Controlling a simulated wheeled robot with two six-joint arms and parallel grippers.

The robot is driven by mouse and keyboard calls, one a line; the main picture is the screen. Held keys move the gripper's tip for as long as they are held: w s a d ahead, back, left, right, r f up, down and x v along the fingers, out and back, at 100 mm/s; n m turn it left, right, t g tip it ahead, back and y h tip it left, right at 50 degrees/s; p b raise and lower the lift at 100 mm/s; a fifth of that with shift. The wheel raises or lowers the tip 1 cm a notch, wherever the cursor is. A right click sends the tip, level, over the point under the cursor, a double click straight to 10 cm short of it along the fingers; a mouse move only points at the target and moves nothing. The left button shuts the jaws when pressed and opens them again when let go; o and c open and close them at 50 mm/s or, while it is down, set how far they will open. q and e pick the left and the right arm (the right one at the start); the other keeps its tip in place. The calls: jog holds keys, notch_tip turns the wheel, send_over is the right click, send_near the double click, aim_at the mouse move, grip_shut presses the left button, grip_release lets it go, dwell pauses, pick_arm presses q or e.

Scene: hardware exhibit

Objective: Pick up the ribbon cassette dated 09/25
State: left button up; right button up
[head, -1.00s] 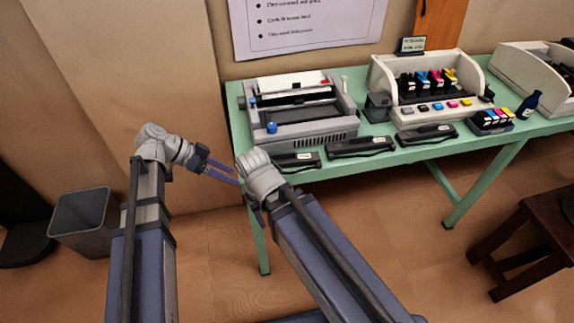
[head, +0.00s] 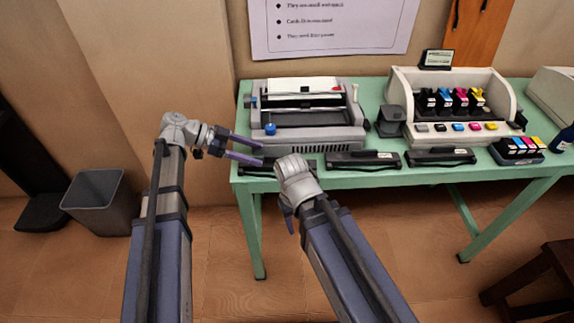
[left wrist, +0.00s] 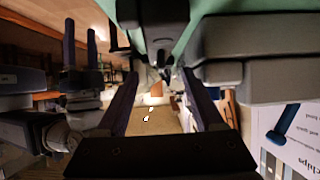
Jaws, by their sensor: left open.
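Three dark ribbon cassettes with pale labels lie in a row along the front edge of the green table: a left one (head: 258,170), a middle one (head: 362,159) and a right one (head: 440,157). Their dates are too small to read. The left cassette is partly hidden by my grippers. My left gripper (head: 262,153) is open and empty, its fingers pointing right at the table's left front corner, close to the left cassette. Its fingers also show in the left wrist view (left wrist: 163,88). My right gripper (left wrist: 80,40) has its fingers apart; in the head view its arm mostly hides it.
The green table (head: 350,180) also bears a grey printer (head: 308,133), a white cartridge display (head: 495,110), a small dark block (head: 391,121) and a tray of colour cartridges (head: 516,151). A grey bin (head: 100,203) stands at left, a dark stool (head: 540,280) at right.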

aim_at(276, 162)
pick_arm(q)
jog(key=shift+d, duration=0.15)
jog(key=shift+f+b+x, duration=0.15)
jog(key=shift+b+x, duration=0.9)
jog(key=shift+x, duration=0.8)
jog(key=shift+f+b+x, duration=0.15)
jog(key=shift+b+x, duration=0.9)
jog(key=shift+x, duration=0.85)
jog(key=shift+s, duration=0.1)
grip_shut()
